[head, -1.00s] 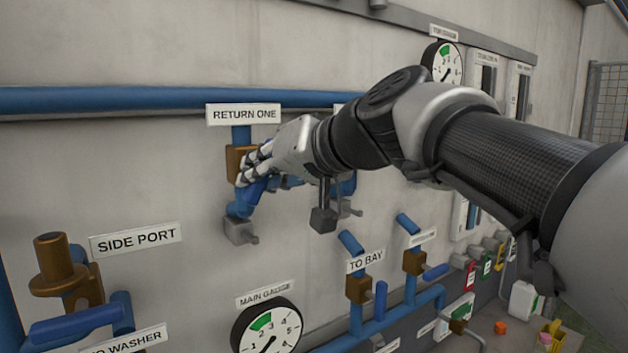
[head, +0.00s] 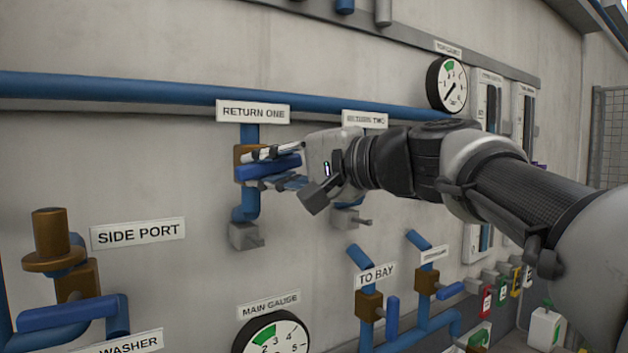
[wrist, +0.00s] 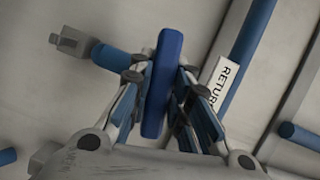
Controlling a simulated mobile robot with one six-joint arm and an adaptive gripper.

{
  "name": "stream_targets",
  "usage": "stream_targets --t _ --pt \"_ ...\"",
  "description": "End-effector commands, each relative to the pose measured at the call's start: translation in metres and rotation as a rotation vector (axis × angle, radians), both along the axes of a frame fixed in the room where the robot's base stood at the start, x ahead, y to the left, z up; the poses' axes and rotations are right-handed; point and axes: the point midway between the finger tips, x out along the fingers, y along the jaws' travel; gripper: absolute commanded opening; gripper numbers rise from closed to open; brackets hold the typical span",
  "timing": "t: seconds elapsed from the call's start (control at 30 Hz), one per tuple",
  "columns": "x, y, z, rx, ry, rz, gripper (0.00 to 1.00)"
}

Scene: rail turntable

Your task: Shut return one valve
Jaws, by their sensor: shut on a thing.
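The RETURN ONE valve has a brown body (head: 241,158) on a vertical blue pipe under its white label (head: 253,112). Its blue lever handle (head: 268,166) lies nearly level, across the pipe, pointing right with a slight upward tilt. My gripper (head: 272,164) reaches in from the right and is shut on this handle, one finger above and one below. In the wrist view the blue handle (wrist: 163,85) stands between the two fingers, and part of the label (wrist: 222,82) shows. The valve body is hidden there behind the handle and fingers.
A grey pipe end (head: 246,236) sits below. SIDE PORT (head: 138,233) is lower left, TO BAY valve (head: 369,306) lower right, main gauge (head: 272,333) below.

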Motion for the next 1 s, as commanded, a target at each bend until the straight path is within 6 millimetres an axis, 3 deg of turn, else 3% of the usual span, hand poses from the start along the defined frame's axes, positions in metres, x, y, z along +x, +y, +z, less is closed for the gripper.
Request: stream_targets --t 0.4,0.93,0.97,1.0 --pt "0.0001 -0.0002 0.0 0.146 0.109 -0.001 0.0" --pt "-0.0001 -0.0001 0.0011 0.164 0.123 -0.001 0.0" --pt "-0.0001 -0.0001 0.0012 0.164 0.123 -0.001 0.19" --pt "-0.0001 -0.0001 0.0012 0.164 0.123 -0.001 0.22"
